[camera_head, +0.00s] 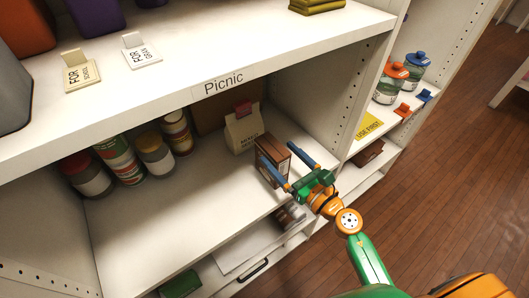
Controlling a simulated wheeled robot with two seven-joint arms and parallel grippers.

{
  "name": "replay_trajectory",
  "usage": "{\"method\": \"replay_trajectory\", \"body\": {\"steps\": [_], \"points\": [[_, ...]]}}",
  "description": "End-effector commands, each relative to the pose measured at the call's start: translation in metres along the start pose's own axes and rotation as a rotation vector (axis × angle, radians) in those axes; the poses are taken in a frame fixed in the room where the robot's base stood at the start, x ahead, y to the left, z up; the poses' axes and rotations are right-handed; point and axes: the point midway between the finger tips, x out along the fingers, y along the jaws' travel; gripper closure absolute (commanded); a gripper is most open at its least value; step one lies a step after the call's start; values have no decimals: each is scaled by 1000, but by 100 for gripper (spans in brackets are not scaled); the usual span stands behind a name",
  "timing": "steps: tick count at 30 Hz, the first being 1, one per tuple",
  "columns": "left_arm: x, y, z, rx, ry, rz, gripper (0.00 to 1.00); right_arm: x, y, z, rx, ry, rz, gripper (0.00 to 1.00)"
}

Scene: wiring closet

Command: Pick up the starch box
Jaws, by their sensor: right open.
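A small brown box (274,155) stands upright on the shelf under the "Picnic" label, near the shelf's front edge. Its print is too small to read, so I cannot confirm that it is the starch box. My right gripper (277,153) is open, with its blue fingers reaching along two sides of this box. I cannot tell whether either finger touches it. The near finger hides part of the box's lower front. My left gripper is not in view.
A cream carton (243,131) stands behind the brown box. Several cans and jars (155,158) stand at the shelf's left. The upper shelf (200,55) overhangs from above, and a side panel (325,90) closes the right. The shelf's middle (180,215) is clear.

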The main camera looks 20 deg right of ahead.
Motion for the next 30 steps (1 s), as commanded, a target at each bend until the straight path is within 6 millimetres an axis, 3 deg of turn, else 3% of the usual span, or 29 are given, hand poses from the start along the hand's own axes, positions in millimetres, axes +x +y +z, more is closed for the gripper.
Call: {"method": "replay_trajectory", "body": {"steps": [10,18,28,30], "points": [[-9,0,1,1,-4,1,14,60,8,4,4,-2,1,9],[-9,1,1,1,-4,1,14,66,8,4,1,0,1,9],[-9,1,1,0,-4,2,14,66,8,3,1,0,1,98],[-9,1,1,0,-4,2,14,66,8,3,1,0,1,100]]}}
